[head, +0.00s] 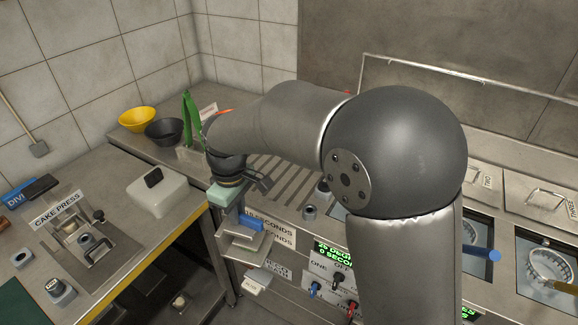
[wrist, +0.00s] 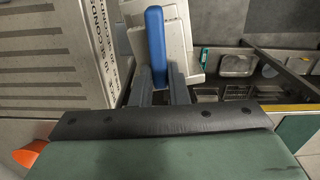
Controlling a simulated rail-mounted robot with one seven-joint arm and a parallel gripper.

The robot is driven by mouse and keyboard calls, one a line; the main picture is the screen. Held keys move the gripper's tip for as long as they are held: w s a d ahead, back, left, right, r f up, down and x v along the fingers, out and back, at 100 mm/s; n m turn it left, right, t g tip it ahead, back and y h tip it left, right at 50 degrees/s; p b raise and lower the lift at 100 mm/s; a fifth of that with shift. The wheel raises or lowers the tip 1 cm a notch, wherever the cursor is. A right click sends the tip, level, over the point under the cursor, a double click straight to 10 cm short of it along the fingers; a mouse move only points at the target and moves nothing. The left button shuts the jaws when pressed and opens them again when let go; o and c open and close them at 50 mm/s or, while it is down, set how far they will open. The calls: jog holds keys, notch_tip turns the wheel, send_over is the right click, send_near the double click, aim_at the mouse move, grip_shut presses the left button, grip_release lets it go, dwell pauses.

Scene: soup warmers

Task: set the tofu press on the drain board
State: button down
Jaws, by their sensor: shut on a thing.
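My gripper (wrist: 160,82) is shut on the blue handle of a pale grey plate-like thing, which I take to be the tofu press (wrist: 178,28). In the head view my gripper (head: 243,213) points down, and the press (head: 246,242) hangs below it, in front of the counter's front edge. The ribbed drain board (head: 287,180) lies behind and to the right of the press. In the wrist view the drain board (wrist: 45,75) is at the left, beside the press and apart from its handle.
A label strip (head: 268,228) runs along the board's front edge. Green tongs (head: 190,118), a black bowl (head: 164,131) and a yellow bowl (head: 137,119) stand behind. A white box (head: 157,196) and a cake press (head: 84,238) are on the left counter. Control knobs (head: 338,283) are lower right.

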jog(key=w+d+r+n+b, duration=0.1)
jog(key=w+d+r+n, duration=1.1)
jog(key=w+d+n, duration=0.4)
jog(key=w+a+f+p, duration=0.4)
jog(key=w+a+f, duration=0.4)
jog(key=f, duration=0.5)
jog(key=shift+w+a+n+p, duration=0.25)
jog(key=shift+a+n+p, duration=0.15)
jog(key=shift+a, duration=0.55)
jog(key=shift+f, duration=0.15)
jog(key=c, duration=1.6)
grip_release()
jog(key=shift+s+f, duration=0.1)
jog(key=shift+f, duration=0.15)
jog(key=shift+c, duration=0.2)
jog(key=shift+o, duration=1.2)
